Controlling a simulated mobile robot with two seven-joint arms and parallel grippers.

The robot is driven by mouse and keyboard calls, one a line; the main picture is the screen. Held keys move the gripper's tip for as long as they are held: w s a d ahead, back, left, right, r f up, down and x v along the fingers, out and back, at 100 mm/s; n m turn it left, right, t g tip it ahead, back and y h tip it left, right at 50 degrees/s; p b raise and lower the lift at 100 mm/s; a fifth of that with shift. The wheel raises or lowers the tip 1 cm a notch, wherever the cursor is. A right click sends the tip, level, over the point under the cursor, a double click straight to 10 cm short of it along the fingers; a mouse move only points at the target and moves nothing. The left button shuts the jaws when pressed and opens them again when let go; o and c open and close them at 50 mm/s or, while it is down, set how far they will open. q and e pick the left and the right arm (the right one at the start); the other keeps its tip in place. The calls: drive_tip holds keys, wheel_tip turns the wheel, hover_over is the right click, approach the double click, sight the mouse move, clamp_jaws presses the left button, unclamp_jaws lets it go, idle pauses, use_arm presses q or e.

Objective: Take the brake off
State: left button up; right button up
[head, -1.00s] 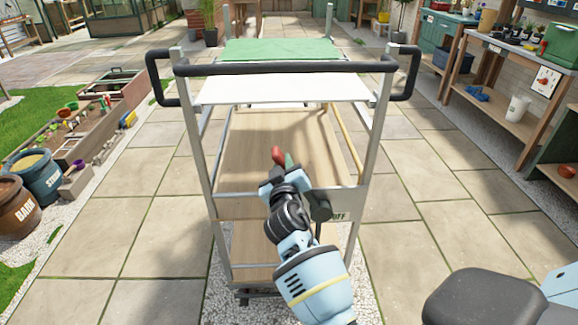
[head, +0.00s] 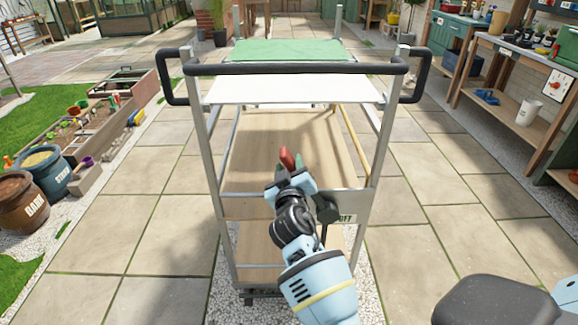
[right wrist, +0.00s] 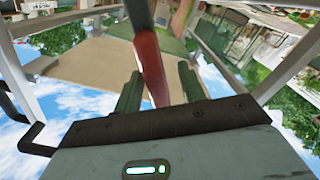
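The trolley stands in front of me with a black push bar (head: 290,68) across its near end. A metal plate (head: 352,203) on that end carries a partly hidden label ending in "FF". A red-handled lever (head: 285,158), which I take for the brake lever, rises just beyond my right gripper (head: 290,178). In the right wrist view the red lever (right wrist: 150,65) stands between the two dark green fingers of the gripper (right wrist: 158,88). The fingers are apart, with a gap showing beside the lever. My wrist hides the lever's lower part. My left gripper is out of view.
The trolley has a white top panel (head: 290,91), a green panel (head: 287,50) farther back and wooden boards below. Barrels (head: 22,205) and planter boxes line the left. A workbench (head: 505,55) stands at the right. Paving on both sides of the trolley is clear.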

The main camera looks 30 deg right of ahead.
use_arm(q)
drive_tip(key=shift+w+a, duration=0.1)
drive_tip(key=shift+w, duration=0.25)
use_arm(e)
drive_tip(key=v, duration=0.7)
drive_tip(key=shift+a, duration=0.15)
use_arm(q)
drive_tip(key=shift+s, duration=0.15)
use_arm(e)
drive_tip(key=shift+s, duration=0.1)
